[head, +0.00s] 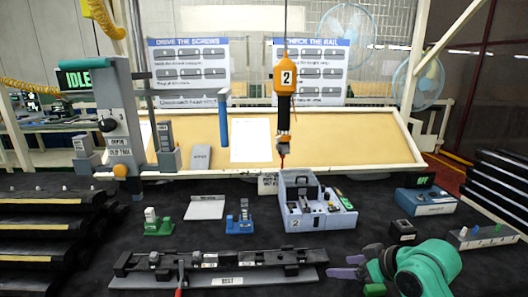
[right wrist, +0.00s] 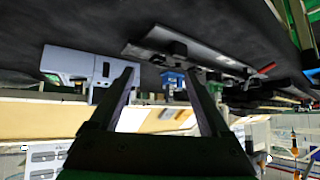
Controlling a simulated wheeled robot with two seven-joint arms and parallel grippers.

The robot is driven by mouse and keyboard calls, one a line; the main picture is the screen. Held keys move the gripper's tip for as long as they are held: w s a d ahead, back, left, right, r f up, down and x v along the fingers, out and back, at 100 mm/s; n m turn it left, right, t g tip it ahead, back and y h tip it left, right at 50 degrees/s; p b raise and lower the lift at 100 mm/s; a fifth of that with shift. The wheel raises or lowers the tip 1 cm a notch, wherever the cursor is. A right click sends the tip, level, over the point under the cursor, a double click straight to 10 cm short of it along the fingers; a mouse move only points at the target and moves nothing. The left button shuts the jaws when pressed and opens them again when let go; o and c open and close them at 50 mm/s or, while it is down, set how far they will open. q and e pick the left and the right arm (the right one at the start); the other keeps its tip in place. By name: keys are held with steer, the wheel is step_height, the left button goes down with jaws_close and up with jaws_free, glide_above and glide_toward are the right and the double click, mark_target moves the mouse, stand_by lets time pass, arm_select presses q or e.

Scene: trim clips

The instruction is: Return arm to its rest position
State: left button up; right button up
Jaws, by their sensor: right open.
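My right gripper (head: 340,267) is at the lower right of the head view, low over the black bench and just right of the rail's end. Its two purple fingers are apart. In the right wrist view the fingers (right wrist: 160,82) are also spread, with nothing between their tips. The dark rail (head: 220,261) with several small parts along it lies on a grey base plate at the bottom middle. It also shows in the right wrist view (right wrist: 190,58). My left gripper is not in the frames.
A grey case (head: 300,218) with small parts stands mid-bench. An orange driver (head: 285,80) hangs above it. Small blue (head: 239,226) and green (head: 158,228) fixtures stand left of it. A dark block (head: 402,231) and a blue-grey box (head: 425,203) stand right. A grey press (head: 120,125) stands left.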

steer(key=s+d+f+m+g+h, duration=0.1)
steer(key=s+f+m+g+h, duration=0.15)
steer(key=s+f, duration=0.7)
steer(key=s+d+f+m+g+h, duration=0.25)
steer(key=s+f, duration=0.45)
steer(key=s, duration=0.6)
step_height(320, 180, down, 21)
steer(key=n, duration=0.1)
steer(key=s+d+f+g, duration=0.1)
steer(key=s+d+f, duration=0.1)
steer(key=s+f, duration=1.4)
steer(key=s, duration=0.2)
steer(key=shift+s+f+g+h, duration=0.3)
steer(key=shift+f, duration=0.05)
steer(key=shift+d, duration=0.15)
